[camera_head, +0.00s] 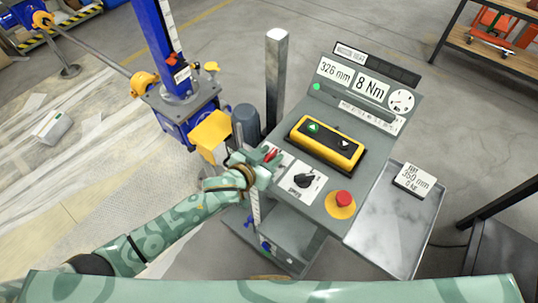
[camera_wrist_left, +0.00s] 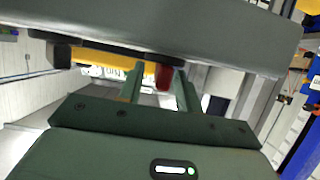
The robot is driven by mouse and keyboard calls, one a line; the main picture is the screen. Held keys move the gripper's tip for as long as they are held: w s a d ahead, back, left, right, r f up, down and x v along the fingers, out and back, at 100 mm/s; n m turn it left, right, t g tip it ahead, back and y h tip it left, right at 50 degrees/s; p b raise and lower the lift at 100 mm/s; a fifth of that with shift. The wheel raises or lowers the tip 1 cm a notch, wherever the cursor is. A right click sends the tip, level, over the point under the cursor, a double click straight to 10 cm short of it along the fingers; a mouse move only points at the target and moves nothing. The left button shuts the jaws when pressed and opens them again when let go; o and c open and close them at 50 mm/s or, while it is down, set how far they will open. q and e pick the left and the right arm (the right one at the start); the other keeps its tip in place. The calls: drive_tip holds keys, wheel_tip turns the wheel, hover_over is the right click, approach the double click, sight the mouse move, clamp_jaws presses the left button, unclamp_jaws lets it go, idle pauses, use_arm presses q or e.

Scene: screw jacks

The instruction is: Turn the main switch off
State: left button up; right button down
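A grey control panel (camera_head: 330,212) stands in the middle of the head view. A black rotary knob (camera_head: 305,180) sits on a white plate at its front left; the lettering is too small to read. A small red part (camera_head: 271,155) shows at the panel's left edge, right at my left gripper (camera_head: 265,163). In the left wrist view a red part (camera_wrist_left: 164,77) appears between the two fingers of my left gripper (camera_wrist_left: 160,88), with gaps beside it. The fingers are apart; contact cannot be told. My right gripper is not in view.
A yellow pendant (camera_head: 327,145) with two buttons lies on the panel, beside a red emergency stop (camera_head: 343,199). A grey post (camera_head: 276,80) and a blue screw jack (camera_head: 180,95) stand behind and left. A side tray (camera_head: 385,225) carries a small display (camera_head: 414,181).

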use_arm(q)
drive_tip(key=shift+c, duration=0.6)
clamp_jaws()
drive_tip(key=shift+r, duration=0.1)
